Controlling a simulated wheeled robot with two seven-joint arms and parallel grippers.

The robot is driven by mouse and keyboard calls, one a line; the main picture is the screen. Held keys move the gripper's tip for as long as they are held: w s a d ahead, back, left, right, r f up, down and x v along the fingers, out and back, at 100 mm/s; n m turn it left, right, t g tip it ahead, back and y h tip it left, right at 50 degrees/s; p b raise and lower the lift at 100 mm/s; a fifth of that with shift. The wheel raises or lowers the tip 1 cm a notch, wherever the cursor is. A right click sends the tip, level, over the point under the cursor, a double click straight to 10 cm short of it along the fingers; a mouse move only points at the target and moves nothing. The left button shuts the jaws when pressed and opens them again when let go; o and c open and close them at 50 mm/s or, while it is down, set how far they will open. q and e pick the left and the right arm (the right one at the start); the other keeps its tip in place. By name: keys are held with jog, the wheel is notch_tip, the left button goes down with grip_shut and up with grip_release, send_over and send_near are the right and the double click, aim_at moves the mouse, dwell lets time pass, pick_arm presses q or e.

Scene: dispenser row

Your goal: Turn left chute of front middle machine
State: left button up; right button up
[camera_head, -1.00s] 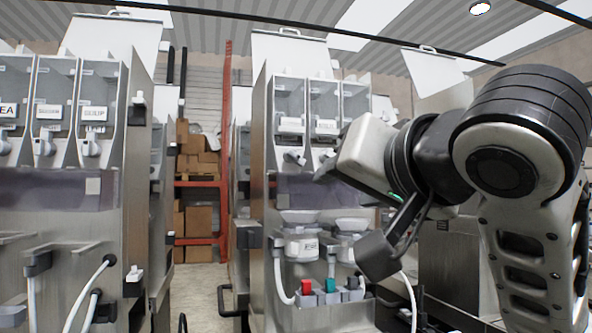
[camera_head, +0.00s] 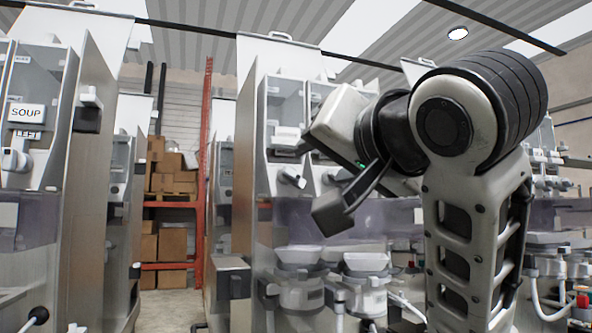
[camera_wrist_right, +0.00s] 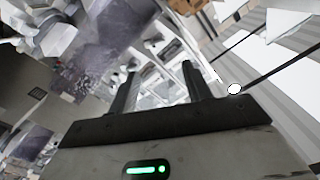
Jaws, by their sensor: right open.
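The front middle machine (camera_head: 256,215) is a tall metal dispenser in the centre of the head view. Its left chute (camera_head: 291,177) is a small pale spout with a dark end, below a clear bin with a white label (camera_head: 287,134). No contact with the chute is visible. My left gripper is not in view.
White bowls (camera_head: 299,256) sit on scales below the chutes. Another machine labelled SOUP (camera_head: 27,112) stands at the left. An aisle with an orange rack (camera_head: 203,180) and cardboard boxes (camera_head: 172,243) lies between them. More dispensers stand at the right.

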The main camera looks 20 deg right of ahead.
aim_at(294, 174)
jog(key=w+p, duration=0.1)
jog(key=w, duration=1)
jog(key=shift+w+a+p, duration=0.1)
jog(key=shift+w+p, duration=0.05)
jog(key=shift+p, duration=0.15)
jog(key=c, duration=1)
